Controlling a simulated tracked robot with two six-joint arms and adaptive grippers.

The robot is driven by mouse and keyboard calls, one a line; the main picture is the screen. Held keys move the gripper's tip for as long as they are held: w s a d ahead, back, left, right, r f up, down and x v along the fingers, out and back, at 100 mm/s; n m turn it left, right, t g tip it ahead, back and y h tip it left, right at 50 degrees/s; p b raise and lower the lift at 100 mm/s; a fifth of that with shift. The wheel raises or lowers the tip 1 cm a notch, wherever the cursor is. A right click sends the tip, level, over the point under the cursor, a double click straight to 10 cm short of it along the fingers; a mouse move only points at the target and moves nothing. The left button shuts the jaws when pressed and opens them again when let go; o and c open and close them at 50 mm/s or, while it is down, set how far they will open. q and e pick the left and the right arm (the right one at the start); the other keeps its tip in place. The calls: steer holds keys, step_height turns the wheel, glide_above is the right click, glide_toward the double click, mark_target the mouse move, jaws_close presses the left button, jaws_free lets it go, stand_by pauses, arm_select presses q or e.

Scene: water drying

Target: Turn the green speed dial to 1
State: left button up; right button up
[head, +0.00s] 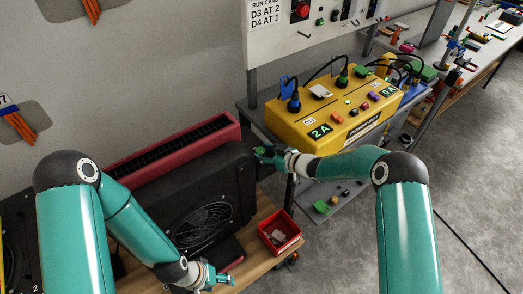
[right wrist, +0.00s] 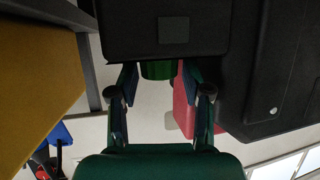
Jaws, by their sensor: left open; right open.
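A green round dial (right wrist: 158,70) shows in the right wrist view, at the edge of a black housing that hides part of it. My right gripper (right wrist: 158,88) is open, its two fingers apart on either side of the dial. I cannot tell whether they touch it. In the head view my right gripper (head: 268,155) is at the upper right end of a black fan unit (head: 222,165); the dial is not clear there and its setting cannot be read. My left gripper (head: 222,280) is open and empty in front of the fan unit, near the wooden bench.
A red trough (head: 165,146) runs behind the fan unit. A red bin (head: 280,232) stands on the wooden bench (head: 262,262). A yellow power box (head: 300,130) with buttons and cables stands at the right. A sign (head: 265,12) reads "D3 AT 2, D4 AT 1".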

steer(key=shift+w+a+f, duration=0.1)
steer(key=shift+w+a, duration=0.05)
steer(key=shift+a, duration=0.05)
steer(key=c, duration=0.9)
steer(key=m+t+h+b, duration=0.3)
steer(key=b, duration=0.9)
steer(key=shift+a+f+m+h+b, duration=0.1)
steer(key=shift+a+m+h+b, duration=0.05)
steer(key=shift+m+h+b, duration=0.2)
steer(key=shift+m+b, duration=0.35)
steer(key=shift+b, duration=0.3)
steer(key=shift+r+h, duration=0.2)
steer(key=shift+h, duration=0.05)
steer(key=o, duration=0.9)
